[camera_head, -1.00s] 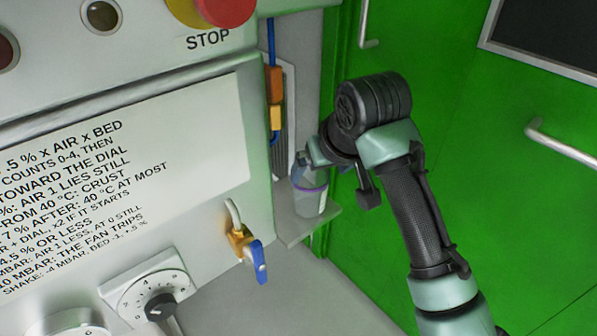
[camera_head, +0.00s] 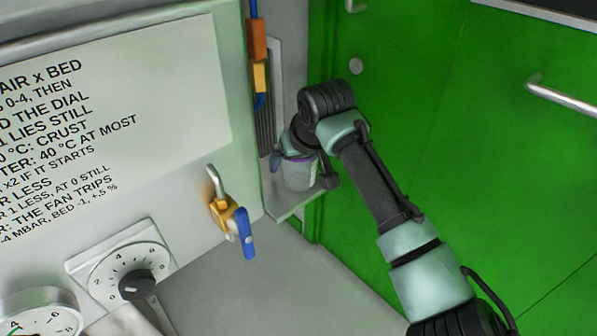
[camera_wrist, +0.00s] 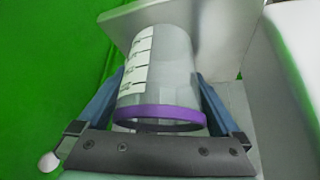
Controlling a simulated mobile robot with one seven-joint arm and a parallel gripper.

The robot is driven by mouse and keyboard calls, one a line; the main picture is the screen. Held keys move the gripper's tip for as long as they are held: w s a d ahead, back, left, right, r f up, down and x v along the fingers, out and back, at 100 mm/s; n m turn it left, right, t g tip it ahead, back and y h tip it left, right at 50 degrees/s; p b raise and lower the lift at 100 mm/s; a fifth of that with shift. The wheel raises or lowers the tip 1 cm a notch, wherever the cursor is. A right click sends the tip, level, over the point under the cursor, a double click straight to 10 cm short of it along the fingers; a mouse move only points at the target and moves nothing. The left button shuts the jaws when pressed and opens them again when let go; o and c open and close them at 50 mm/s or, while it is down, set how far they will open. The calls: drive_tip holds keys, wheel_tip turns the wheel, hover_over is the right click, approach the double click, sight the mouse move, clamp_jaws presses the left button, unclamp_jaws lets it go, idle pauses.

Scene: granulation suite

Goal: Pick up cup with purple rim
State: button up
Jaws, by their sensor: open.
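The cup with purple rim (camera_wrist: 160,75) is clear, with white label marks down its side, and fills the middle of the wrist view. Its purple rim faces my gripper. In the head view the cup (camera_head: 299,173) stands on a small grey shelf (camera_head: 290,207) beside the machine. My gripper (camera_wrist: 160,95) is open, with one blue finger on each side of the cup. Whether the fingers touch it I cannot tell. In the head view my wrist hides the top of the cup and most of the gripper.
The machine panel (camera_head: 110,130) stands close on the left, with a blue-handled valve (camera_head: 244,232) and a dial (camera_head: 135,284) sticking out. A green door (camera_head: 450,120) with a metal handle (camera_head: 562,98) is behind my arm. Grey floor lies below the shelf.

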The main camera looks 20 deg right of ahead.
drive_tip(key=shift+c, duration=0.3)
drive_tip(key=c, duration=1)
drive_tip(key=shift+r, duration=0.1)
drive_tip(key=shift+s+r+p, duration=0.15)
drive_tip(key=shift+r+p, duration=0.25)
drive_tip(key=shift+p, duration=0.3)
wheel_tip(320, 180, up, 7)
drive_tip(key=p, duration=0.3)
drive_tip(key=s+d+p, duration=0.1)
drive_tip(key=s+d, duration=0.1)
drive_tip(key=s, duration=0.4)
drive_tip(key=s+d+p, duration=0.1)
drive_tip(key=s+d, duration=0.1)
drive_tip(key=s, duration=0.4)
drive_tip(key=s+d+f+p, duration=0.1)
drive_tip(key=s+d, duration=0.2)
drive_tip(key=s, duration=0.3)
drive_tip(key=shift+s+p, duration=0.25)
drive_tip(key=shift+p, duration=0.1)
